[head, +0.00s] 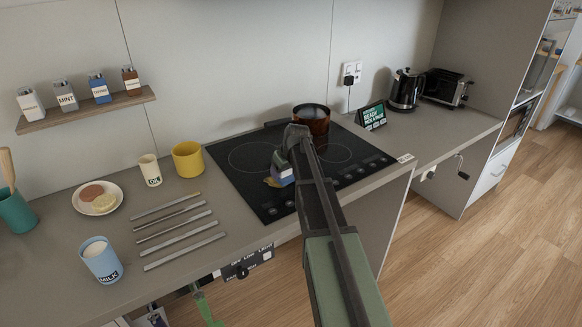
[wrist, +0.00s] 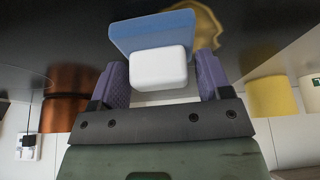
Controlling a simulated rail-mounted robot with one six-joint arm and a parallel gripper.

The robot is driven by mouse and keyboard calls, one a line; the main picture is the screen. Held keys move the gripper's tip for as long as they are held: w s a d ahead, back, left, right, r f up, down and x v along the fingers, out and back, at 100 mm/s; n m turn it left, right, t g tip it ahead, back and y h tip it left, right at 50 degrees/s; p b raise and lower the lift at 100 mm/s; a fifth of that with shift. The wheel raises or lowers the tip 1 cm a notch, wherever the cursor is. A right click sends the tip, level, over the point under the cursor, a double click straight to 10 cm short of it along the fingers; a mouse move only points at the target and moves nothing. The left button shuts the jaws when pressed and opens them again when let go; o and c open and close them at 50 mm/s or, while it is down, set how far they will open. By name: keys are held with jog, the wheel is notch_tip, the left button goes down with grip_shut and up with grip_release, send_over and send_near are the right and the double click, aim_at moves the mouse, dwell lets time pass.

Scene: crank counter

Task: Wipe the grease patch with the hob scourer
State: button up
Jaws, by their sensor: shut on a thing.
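My gripper (head: 283,166) is over the left front part of the black hob (head: 244,190). In the wrist view its purple fingers (wrist: 160,78) are shut on the white block-shaped grip of the hob scourer (wrist: 158,67). The scourer has a flat blue pad (wrist: 140,32). The yellow-brown grease patch (head: 270,182) shows on the hob just left of the scourer, partly hidden by it. It also shows beyond the pad in the wrist view (wrist: 207,25). I cannot tell whether the pad touches the hob.
A brown pot (head: 312,120) stands at the hob's back right. A yellow mug (head: 188,159) and an OK cup (head: 150,170) stand left of the hob.

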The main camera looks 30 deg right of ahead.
jog(key=shift+s+a+f, duration=0.1)
jog(key=shift+s+a, duration=0.1)
jog(key=shift+a, duration=1.45)
jog(key=shift+s+a, duration=0.1)
jog(key=shift+a, duration=1.95)
notch_tip(320, 180, up, 6)
jog(key=p, duration=0.6)
jog(key=shift+d, duration=0.1)
notch_tip(320, 180, up, 3)
jog(key=p, duration=0.3)
